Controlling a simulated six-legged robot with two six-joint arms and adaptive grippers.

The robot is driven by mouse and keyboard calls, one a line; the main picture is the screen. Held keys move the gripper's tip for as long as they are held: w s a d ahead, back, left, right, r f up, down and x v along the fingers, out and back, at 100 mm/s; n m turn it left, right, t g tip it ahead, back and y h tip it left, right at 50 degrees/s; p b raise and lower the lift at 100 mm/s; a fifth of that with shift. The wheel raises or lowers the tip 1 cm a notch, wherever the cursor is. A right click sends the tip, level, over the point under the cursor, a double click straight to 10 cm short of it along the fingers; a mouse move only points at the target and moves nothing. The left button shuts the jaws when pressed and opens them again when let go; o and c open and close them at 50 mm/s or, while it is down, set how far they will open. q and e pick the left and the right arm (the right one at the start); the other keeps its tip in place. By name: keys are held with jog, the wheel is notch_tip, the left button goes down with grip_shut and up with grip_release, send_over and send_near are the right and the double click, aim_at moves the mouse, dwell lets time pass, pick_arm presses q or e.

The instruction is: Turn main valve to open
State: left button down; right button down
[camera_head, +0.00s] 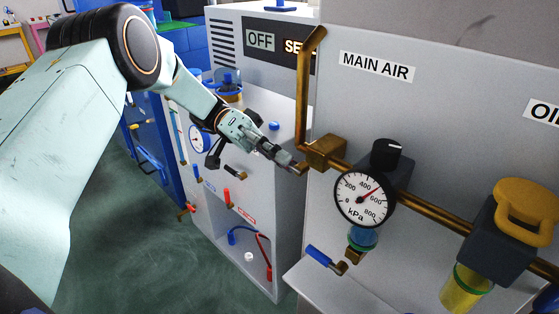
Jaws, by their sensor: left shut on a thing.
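The main valve (325,151) is a brass block on the pipe at the left edge of the grey panel, below the "MAIN AIR" label (377,66). My left gripper (291,164) reaches in from the left and is shut at the valve's left side, on a small brass-coloured part that I take for its handle. The fingers hide most of that part, so its angle is hard to tell. A round kPa gauge (364,198) sits right of the valve, its red needle pointing up and right. My right gripper is not in view.
A black knob (386,153) stands above the gauge. A blue-handled tap (319,256) juts out below. A yellow-handled unit (524,211) is at right. A grey cabinet (262,190) with red and blue fittings stands behind my gripper. Green floor (140,240) is clear at lower left.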

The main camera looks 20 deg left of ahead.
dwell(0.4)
pick_arm(q)
jog(key=c, duration=1.3)
grip_release()
notch_tip(320, 180, up, 9)
jog(key=shift+d+f, duration=0.1)
jog(key=shift+f, duration=0.05)
jog(key=shift+s+r, duration=0.15)
jog(key=shift+r, duration=0.55)
jog(key=shift+w+f, duration=0.1)
jog(key=shift+w, duration=0.1)
